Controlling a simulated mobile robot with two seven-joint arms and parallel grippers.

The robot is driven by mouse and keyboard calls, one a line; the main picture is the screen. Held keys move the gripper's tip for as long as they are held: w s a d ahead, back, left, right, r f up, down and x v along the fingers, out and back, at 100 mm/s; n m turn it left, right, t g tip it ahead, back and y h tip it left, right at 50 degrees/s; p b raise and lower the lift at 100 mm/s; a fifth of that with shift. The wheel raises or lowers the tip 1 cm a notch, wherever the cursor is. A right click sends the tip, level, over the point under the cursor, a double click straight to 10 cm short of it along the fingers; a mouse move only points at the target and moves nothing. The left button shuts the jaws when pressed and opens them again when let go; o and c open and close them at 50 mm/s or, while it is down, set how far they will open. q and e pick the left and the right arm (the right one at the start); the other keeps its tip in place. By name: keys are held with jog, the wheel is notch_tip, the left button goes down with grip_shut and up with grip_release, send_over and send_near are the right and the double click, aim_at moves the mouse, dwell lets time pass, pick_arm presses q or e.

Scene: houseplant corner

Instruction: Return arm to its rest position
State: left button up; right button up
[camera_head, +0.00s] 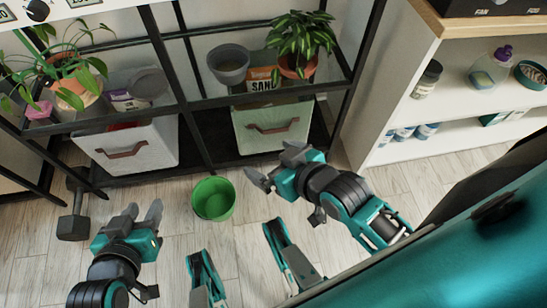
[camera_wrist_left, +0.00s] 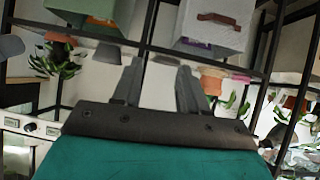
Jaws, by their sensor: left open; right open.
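My left gripper (camera_head: 141,214) is open and empty above the floor at the lower left of the head view. Its two grey fingers also show apart in the left wrist view (camera_wrist_left: 156,85), with nothing between them. My right gripper (camera_head: 270,168) is open and empty, right of the green bucket (camera_head: 213,199) and in front of the shelf. Its fingers point left, toward the shelf and bucket. The green bucket stands upright on the floor between the two grippers and touches neither.
A black shelf rack holds a grey-white bin (camera_head: 128,148), a green bin (camera_head: 272,125), a grey pot (camera_head: 229,64) and potted plants (camera_head: 302,40). A dumbbell (camera_head: 74,214) is on the floor at left. A white shelf unit (camera_head: 430,120) with bottles stands at right.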

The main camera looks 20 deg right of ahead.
pick_arm(q)
jog(key=shift+r, duration=0.1)
pick_arm(e)
jog(key=shift+r, duration=0.15)
pick_arm(q)
jog(key=s+a+r+y+p, duration=0.1)
jog(key=a+r+p, duration=0.3)
jog(key=r+p, duration=0.9)
jog(key=s+p, duration=0.1)
jog(key=p, duration=0.6)
jog(key=shift+a+r+y+p, duration=0.15)
jog(key=shift+r+y+p, duration=0.05)
jog(key=shift+y+p, duration=0.15)
pick_arm(e)
jog(key=s+d+r+h, duration=0.1)
jog(key=d+r, duration=0.3)
jog(key=r, duration=0.9)
jog(key=shift+s+r, duration=0.25)
jog(key=shift+s, duration=0.35)
pick_arm(q)
jog(key=shift+s, duration=0.1)
